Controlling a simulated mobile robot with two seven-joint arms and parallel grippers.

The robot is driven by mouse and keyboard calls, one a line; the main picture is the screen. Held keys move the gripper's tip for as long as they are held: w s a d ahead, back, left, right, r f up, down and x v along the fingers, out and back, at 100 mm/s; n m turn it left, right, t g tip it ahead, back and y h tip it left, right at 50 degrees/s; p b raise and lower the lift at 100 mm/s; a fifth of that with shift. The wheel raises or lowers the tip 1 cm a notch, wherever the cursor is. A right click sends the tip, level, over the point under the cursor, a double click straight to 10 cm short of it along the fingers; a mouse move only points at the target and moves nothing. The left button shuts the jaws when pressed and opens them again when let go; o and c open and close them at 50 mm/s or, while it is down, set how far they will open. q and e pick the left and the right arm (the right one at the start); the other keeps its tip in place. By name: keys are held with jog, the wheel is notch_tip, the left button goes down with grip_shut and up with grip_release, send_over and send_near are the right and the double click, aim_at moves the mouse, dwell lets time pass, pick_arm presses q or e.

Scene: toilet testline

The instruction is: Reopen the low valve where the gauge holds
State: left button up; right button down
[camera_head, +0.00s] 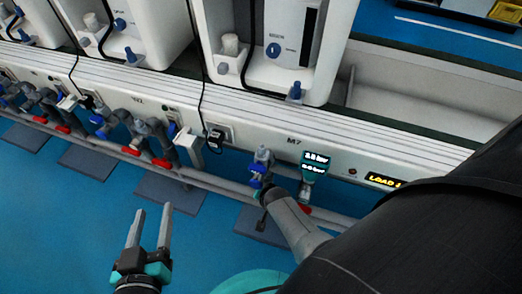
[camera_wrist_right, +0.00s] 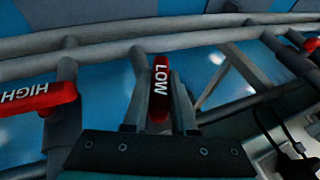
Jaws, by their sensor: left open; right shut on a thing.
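In the right wrist view, my right gripper (camera_wrist_right: 158,66) is shut on the red LOW valve handle (camera_wrist_right: 160,90), with a finger on each side. The handle's lettering runs lengthwise between the fingers. A red HIGH handle (camera_wrist_right: 38,97) is to its left, apart from the gripper. In the head view, the lit gauge (camera_head: 316,162) stands on the M7 station; its digits are too blurred to read surely. My right arm covers the low valve area there. My left gripper (camera_head: 151,212) is open and empty over the blue floor at lower left.
A grey pipe (camera_head: 215,184) runs along the front of the bench (camera_head: 255,137), with blue fittings and red handles at the stations to the left. A yellow LOAD display (camera_head: 384,181) is right of the gauge. White toilet units (camera_head: 268,70) stand behind.

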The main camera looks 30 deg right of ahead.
pick_arm(q)
jog(key=shift+a+f+g, duration=0.15)
jog(key=shift+a+g, duration=0.05)
jog(key=shift+g, duration=0.1)
pick_arm(e)
jog(key=shift+d, duration=0.1)
jog(key=c, duration=0.7)
grip_release()
